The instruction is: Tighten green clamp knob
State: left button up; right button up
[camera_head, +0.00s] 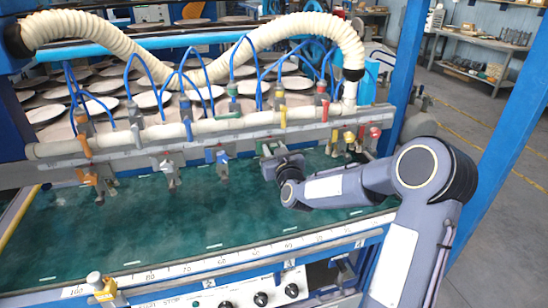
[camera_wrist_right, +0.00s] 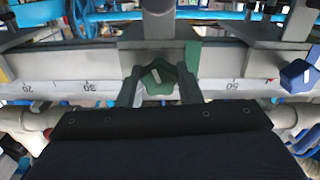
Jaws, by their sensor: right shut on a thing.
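The green clamp knob (camera_wrist_right: 157,78) shows in the right wrist view, below a green clamp body (camera_wrist_right: 192,56) on the grey rail. My right gripper (camera_wrist_right: 160,90) has one finger on each side of the knob and is shut on it. In the head view my right arm reaches in from the right, and the right gripper (camera_head: 268,158) is at the clamp rail above the green bed. The knob is hidden there behind the gripper. My left gripper does not show in either view.
A blue clamp knob (camera_wrist_right: 298,76) is to the right in the wrist view. In the head view, orange (camera_head: 88,178), blue (camera_head: 218,155) and yellow (camera_head: 350,137) clamps line the rail (camera_head: 130,160). The green bed (camera_head: 180,225) below is clear.

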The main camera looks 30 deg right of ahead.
jog(key=m+b, duration=0.4)
jog(key=b, duration=0.1)
jog(key=m+b, duration=0.4)
jog(key=b, duration=0.1)
jog(key=m+b, duration=0.4)
jog(key=b, duration=0.1)
jog(key=shift+f, duration=0.25)
jog(key=m+b, duration=0.3)
jog(key=m, duration=0.1)
jog(key=shift+d, duration=0.1)
jog(key=m+b, duration=0.2)
jog(key=m, duration=0.1)
jog(key=shift+m, duration=0.3)
jog(key=shift+m+b, duration=0.45)
jog(key=shift+m, duration=0.65)
jog(key=shift+r, duration=0.1)
jog(key=o, duration=1)
jog(key=shift+c, duration=0.2)
jog(key=shift+s, duration=0.1)
